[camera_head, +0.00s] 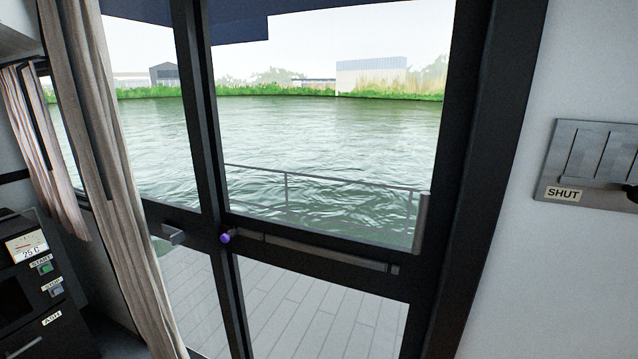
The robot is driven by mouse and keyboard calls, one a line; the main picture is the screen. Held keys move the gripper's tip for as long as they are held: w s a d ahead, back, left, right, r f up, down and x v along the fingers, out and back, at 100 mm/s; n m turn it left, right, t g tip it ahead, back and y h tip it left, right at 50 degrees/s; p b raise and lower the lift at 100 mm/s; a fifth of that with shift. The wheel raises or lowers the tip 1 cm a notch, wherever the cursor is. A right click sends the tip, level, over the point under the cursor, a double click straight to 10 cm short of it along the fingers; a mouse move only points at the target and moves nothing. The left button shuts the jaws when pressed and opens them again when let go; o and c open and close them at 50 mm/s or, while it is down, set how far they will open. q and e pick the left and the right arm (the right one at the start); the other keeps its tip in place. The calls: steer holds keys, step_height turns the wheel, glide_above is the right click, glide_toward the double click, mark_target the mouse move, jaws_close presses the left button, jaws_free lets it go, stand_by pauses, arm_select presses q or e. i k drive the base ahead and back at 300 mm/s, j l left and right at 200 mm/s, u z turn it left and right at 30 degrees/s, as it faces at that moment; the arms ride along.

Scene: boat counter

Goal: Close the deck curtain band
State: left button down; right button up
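A long beige curtain (105,150) hangs gathered in a narrow strip at the left of the glass door (330,190). No separate band around this curtain can be made out. A second, shorter curtain (48,150) hangs at the far left by a side window. A grey horizontal bar (320,252) runs across the door's dark middle rail, with a small purple knob (225,238) at its left end. Neither of my grippers is in view.
A grey handle (173,235) sticks out left of the knob. A grey slotted panel marked SHUT (585,165), with a dark knob at the picture's edge, is on the right wall. Deck and water lie outside.

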mark_target(177, 234)
steer(key=i+j+u, duration=0.1)
steer(key=j+u, duration=0.2)
steer(key=i+j+u, duration=0.3)
steer(key=j+u, duration=0.35)
steer(key=i+j, duration=0.05)
